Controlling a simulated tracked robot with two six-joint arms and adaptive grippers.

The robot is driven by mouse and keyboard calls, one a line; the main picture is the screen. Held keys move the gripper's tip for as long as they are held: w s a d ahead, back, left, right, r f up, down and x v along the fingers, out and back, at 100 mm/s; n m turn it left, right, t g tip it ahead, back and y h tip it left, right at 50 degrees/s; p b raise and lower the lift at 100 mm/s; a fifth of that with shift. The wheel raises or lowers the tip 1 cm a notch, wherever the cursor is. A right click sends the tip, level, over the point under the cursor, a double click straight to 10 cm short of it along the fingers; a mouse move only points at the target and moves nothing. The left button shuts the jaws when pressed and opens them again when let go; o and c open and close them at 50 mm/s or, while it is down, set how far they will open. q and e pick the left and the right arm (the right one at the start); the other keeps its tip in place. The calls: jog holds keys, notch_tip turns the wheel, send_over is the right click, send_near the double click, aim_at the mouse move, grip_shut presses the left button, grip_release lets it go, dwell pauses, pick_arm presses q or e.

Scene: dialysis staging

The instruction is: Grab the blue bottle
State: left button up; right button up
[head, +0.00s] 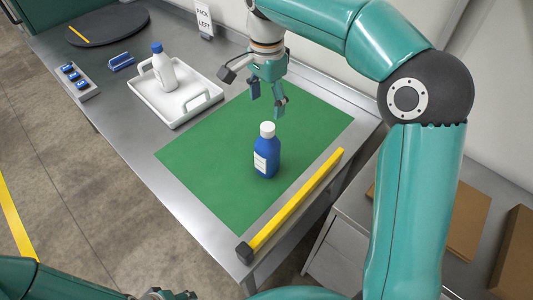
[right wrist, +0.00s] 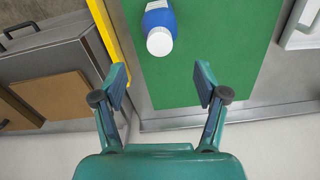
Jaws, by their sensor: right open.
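The blue bottle (head: 267,158) with a white cap and a white label stands upright on the green mat (head: 200,160) in the head view.
A white tray (head: 207,75) holding a white bottle (head: 164,70) stands left of the mat. A yellow bar (head: 296,205) runs along the mat's right side. A dark round plate (head: 108,26) and a block with blue buttons (head: 75,79) are at far left. The mat around the bottle is clear.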

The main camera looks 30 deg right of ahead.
aim_at(268, 126)
notch_tip(268, 126, down, 5)
jog(key=shift+r, duration=0.2)
jog(key=shift+d+f+p, duration=0.15)
jog(key=shift+f+p, duration=0.2)
jog(key=shift+f, duration=2.6)
grip_shut()
